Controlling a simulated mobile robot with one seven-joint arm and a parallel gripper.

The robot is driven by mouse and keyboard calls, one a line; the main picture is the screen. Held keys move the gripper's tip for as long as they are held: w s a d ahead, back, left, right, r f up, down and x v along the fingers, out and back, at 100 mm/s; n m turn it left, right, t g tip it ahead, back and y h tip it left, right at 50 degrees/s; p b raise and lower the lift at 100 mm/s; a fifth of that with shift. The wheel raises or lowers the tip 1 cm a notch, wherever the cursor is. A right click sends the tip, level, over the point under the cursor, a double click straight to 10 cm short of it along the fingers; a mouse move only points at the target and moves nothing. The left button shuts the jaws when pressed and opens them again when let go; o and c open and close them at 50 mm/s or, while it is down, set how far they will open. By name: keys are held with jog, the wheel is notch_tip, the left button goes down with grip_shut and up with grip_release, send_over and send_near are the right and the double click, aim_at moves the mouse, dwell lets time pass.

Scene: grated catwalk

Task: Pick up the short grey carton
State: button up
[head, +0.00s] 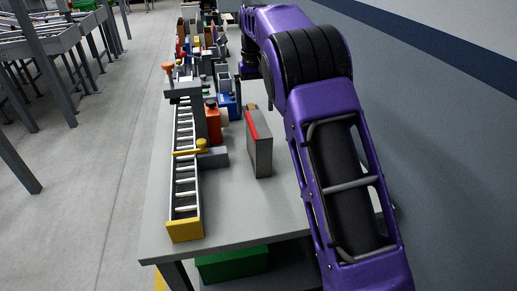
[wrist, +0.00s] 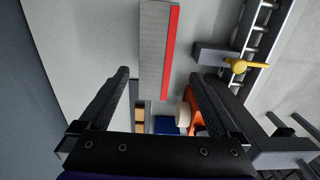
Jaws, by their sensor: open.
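A grey carton (head: 262,155) with a red stripe along one top edge stands upright on the grey table, right of the roller track. It also shows in the wrist view (wrist: 153,50), running from the top edge down to between the fingertips. My gripper (wrist: 160,76) is open, with one dark finger on each side of the carton's near part in the picture. I see no contact, and the height gap cannot be told. In the head view my purple arm reaches past the carton's right side; the fingers are not clear there.
A roller track (head: 185,165) with a yellow lever (head: 196,148) stands left of the carton. An orange bottle (head: 212,122), a blue bin (head: 229,107) and a brown item (head: 251,107) stand close behind. Clear table (head: 235,210) lies in front.

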aim_at(258, 122)
notch_tip(258, 122, down, 3)
jog(key=f, duration=0.3)
jog(key=d+f+b, duration=0.1)
jog(key=f, duration=0.1)
jog(key=shift+f, duration=0.1)
jog(key=shift+a, duration=0.1)
grip_shut()
dwell(0.4)
